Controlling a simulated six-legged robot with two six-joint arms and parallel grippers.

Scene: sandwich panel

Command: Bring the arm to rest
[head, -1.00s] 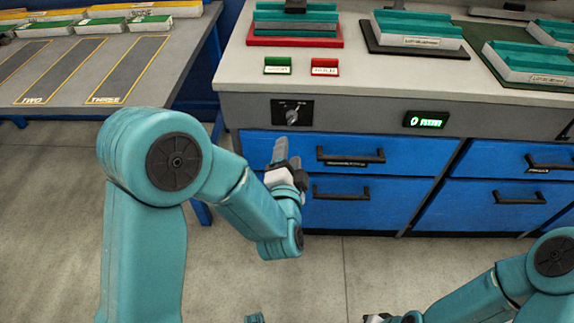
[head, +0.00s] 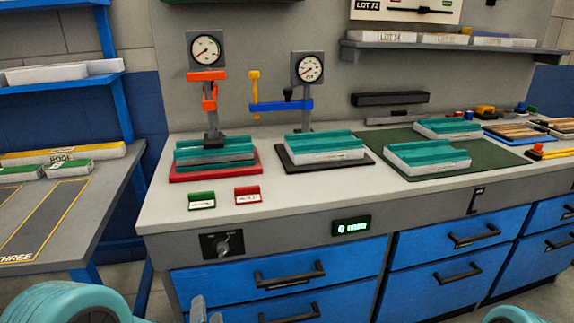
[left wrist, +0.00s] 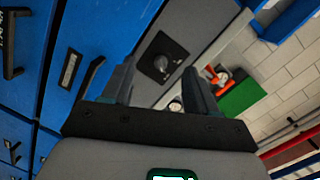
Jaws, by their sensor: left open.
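My left gripper shows at the bottom edge of the head view (head: 203,310), with only its grey fingertips in sight in front of the blue drawers. In the left wrist view its two dark fingers (left wrist: 160,85) stand apart with nothing held between them. The black knob (left wrist: 160,63) on the bench front shows beyond the gap, and a gap in depth to it cannot be judged. The knob also shows in the head view (head: 223,244). A rounded teal part of my left arm shows at the bottom left. My right gripper is out of view; only a teal arm part shows at bottom right.
The grey workbench (head: 330,200) carries a red press base (head: 215,172), a black base (head: 325,165) and a green mat (head: 440,145) with teal panels. Blue drawers (head: 290,290) with protruding black handles face me. A side table (head: 60,215) stands left.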

